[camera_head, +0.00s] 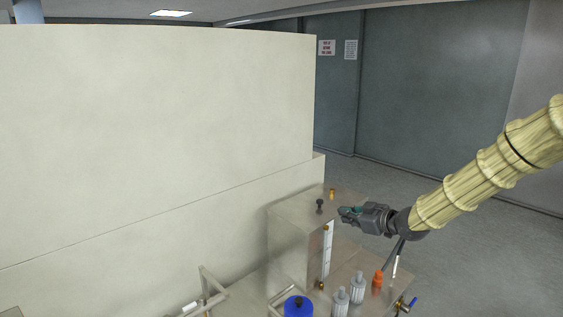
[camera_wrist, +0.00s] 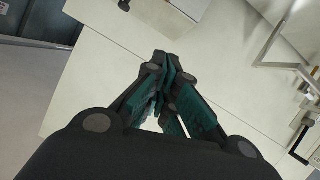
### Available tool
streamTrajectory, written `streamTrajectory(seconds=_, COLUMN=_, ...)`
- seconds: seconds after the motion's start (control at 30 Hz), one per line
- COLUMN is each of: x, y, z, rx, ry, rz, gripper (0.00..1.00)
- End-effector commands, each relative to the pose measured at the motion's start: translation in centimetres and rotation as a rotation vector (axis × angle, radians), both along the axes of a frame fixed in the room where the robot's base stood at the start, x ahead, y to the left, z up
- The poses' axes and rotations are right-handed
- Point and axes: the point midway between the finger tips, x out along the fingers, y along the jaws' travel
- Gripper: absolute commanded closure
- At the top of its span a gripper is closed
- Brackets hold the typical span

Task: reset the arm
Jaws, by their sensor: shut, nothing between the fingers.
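My gripper (camera_head: 343,213) is at the right of the head view, at the end of my yellow-sleeved arm. It points left and hangs beside and in front of the top of a steel box (camera_head: 290,238). In the wrist view my gripper (camera_wrist: 167,62) has its dark fingers with teal pads closed together, with nothing between them. It looks apart from everything around it, though the exact gap to the box cannot be told.
A large cream machine housing (camera_head: 160,130) fills the left. Below my gripper stand a blue cap (camera_head: 298,306), grey ribbed knobs (camera_head: 357,288), an orange fitting (camera_head: 378,279) and a blue-handled valve (camera_head: 411,304). A black knob (camera_head: 319,205) stands on the box. Open floor (camera_head: 460,250) lies at right.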

Motion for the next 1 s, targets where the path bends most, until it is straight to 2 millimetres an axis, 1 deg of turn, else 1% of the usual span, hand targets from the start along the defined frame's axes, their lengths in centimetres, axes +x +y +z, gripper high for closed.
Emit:
streamTrajectory(seconds=0.03, x=-0.6, y=0.3, z=-1.9, rx=0.006, ry=0.027, rz=-0.007, gripper=1.0)
streamTrajectory(seconds=0.17, x=-2.5, y=1.1, z=-7.4, rx=0.028, ry=0.119, rz=-0.037, gripper=1.0)
streamTrajectory(seconds=0.2, x=-3.3, y=1.4, z=-9.4, rx=0.037, ry=0.154, rz=-0.05, gripper=1.0)
streamTrajectory(seconds=0.27, x=-4.8, y=1.9, z=-12.6, rx=0.048, ry=0.209, rz=-0.072, gripper=1.0)
streamTrajectory(seconds=0.3, x=-5.9, y=2.1, z=-14.7, rx=0.055, ry=0.246, rz=-0.088, gripper=1.0)
streamTrajectory(seconds=0.37, x=-7.6, y=2.4, z=-17.7, rx=0.065, ry=0.301, rz=-0.114, gripper=1.0)
streamTrajectory(seconds=0.4, x=-8.8, y=2.6, z=-19.7, rx=0.069, ry=0.339, rz=-0.131, gripper=1.0)
streamTrajectory(seconds=0.47, x=-10.7, y=2.8, z=-22.6, rx=0.077, ry=0.393, rz=-0.16, gripper=1.0)
streamTrajectory(seconds=0.5, x=-12.0, y=2.9, z=-24.5, rx=0.08, ry=0.43, rz=-0.179, gripper=1.0)
streamTrajectory(seconds=0.57, x=-14.0, y=3.1, z=-27.3, rx=0.084, ry=0.484, rz=-0.208, gripper=1.0)
streamTrajectory(seconds=0.6, x=-15.5, y=3.1, z=-29.1, rx=0.086, ry=0.521, rz=-0.229, gripper=1.0)
streamTrajectory(seconds=0.67, x=-17.7, y=3.2, z=-31.7, rx=0.084, ry=0.575, rz=-0.26, gripper=1.0)
streamTrajectory(seconds=0.7, x=-19.3, y=3.2, z=-33.5, rx=0.083, ry=0.612, rz=-0.282, gripper=1.0)
streamTrajectory(seconds=0.77, x=-21.7, y=3.2, z=-36.0, rx=0.079, ry=0.667, rz=-0.316, gripper=1.0)
streamTrajectory(seconds=0.8, x=-23.4, y=3.2, z=-37.5, rx=0.074, ry=0.702, rz=-0.339, gripper=1.0)
streamTrajectory(seconds=0.87, x=-26.0, y=3.1, z=-39.8, rx=0.068, ry=0.755, rz=-0.376, gripper=1.0)
streamTrajectory(seconds=0.9, x=-27.8, y=3.0, z=-41.3, rx=0.062, ry=0.79, rz=-0.4, gripper=1.0)
streamTrajectory(seconds=0.97, x=-30.5, y=2.7, z=-43.4, rx=0.05, ry=0.841, rz=-0.437, gripper=1.0)
streamTrajectory(seconds=1.0, x=-32.5, y=2.5, z=-44.7, rx=0.04, ry=0.876, rz=-0.464, gripper=1.0)
